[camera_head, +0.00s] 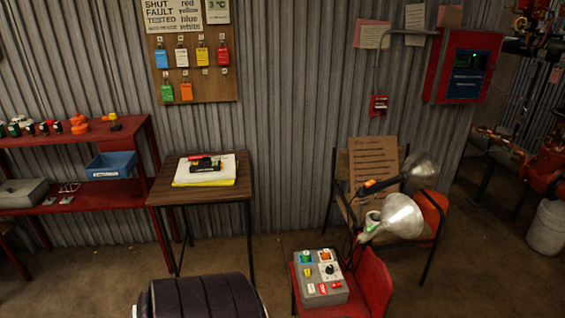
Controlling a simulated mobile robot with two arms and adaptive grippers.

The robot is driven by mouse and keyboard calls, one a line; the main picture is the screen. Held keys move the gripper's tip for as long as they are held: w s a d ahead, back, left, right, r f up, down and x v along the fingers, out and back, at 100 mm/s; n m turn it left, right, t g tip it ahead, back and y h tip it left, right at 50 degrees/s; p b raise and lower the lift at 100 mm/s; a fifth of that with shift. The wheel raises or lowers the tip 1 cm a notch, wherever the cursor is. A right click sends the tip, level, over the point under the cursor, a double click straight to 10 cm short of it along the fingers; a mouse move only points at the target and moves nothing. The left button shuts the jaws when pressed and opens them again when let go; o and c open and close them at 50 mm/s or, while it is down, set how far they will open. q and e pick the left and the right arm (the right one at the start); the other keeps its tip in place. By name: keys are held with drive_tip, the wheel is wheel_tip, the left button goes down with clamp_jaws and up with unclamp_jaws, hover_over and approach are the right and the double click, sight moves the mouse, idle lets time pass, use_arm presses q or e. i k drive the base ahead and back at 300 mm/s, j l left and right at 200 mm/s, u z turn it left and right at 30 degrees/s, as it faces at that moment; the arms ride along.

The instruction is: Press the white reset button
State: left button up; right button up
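A grey control box (318,292) rests on a red chair (374,282) at the lower middle right. Its sloped top carries a green-topped control, an orange-topped control, a dark round knob (329,269) and several small red and pale pieces along the front. I cannot make out for sure which of these is a white reset button. A red wall panel (433,72) with a dark screen hangs at the upper right; no white button can be made out on it. Neither of my grippers is in view.
Two metal lamps (398,216) stand close behind the box. A small table (172,194) with papers and a red shelf (129,133) stand left. A board (221,90) of coloured tags hangs on the wall. A dark ribbed shape (203,297) fills the bottom edge. Floor between is clear.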

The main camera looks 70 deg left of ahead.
sight(311, 287)
drive_tip(key=u, duration=1.8)
